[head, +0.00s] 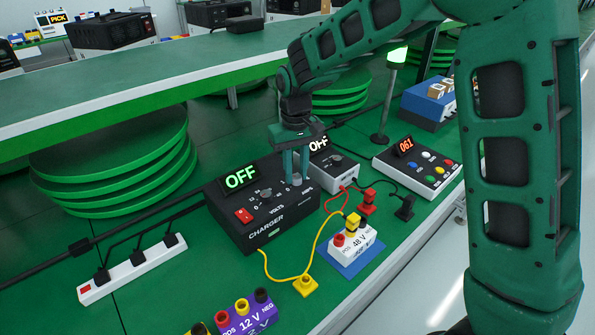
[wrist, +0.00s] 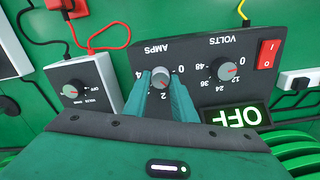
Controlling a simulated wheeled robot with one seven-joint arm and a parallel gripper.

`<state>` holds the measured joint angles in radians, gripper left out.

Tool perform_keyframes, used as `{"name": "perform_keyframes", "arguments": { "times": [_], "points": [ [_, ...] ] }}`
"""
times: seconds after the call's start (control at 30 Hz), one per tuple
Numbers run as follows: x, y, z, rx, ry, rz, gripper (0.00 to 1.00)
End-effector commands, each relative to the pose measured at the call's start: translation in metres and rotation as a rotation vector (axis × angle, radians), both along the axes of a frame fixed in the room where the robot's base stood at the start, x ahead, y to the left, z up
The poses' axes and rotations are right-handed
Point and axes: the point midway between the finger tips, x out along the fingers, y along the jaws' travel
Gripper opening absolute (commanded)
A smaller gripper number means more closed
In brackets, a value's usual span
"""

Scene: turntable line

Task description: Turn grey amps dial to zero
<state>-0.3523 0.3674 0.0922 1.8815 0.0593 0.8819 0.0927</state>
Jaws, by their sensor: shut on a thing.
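The black charger box (head: 262,220) stands on the green bench, its display (head: 240,178) reading OFF. In the wrist view its panel appears upside down. The grey amps dial (wrist: 161,79) sits between my two fingers there, with 4, 2 and 0 printed around it. My gripper (head: 296,181) points down onto the panel and is shut on this dial; it also shows in the wrist view (wrist: 161,90). The fingers partly hide the dial, and I cannot read its pointer surely. The volts dial (wrist: 226,69) is beside it, untouched.
A red switch (head: 243,215) is on the charger. A smaller box with a dial (head: 336,157) stands close behind it. A 48 V battery (head: 354,244), a red-lit button box (head: 418,168) and a power strip (head: 132,268) are nearby. A yellow lead (head: 305,286) lies in front.

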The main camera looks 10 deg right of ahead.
Motion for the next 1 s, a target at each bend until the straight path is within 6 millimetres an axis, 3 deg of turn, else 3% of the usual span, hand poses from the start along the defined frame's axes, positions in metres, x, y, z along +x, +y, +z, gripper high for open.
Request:
{"name": "perform_keyframes", "arguments": {
  "times": [1.0],
  "points": [
    [0.0032,-0.0048,0.0010,-0.005,-0.004,0.902,0.02]
  ]
}}
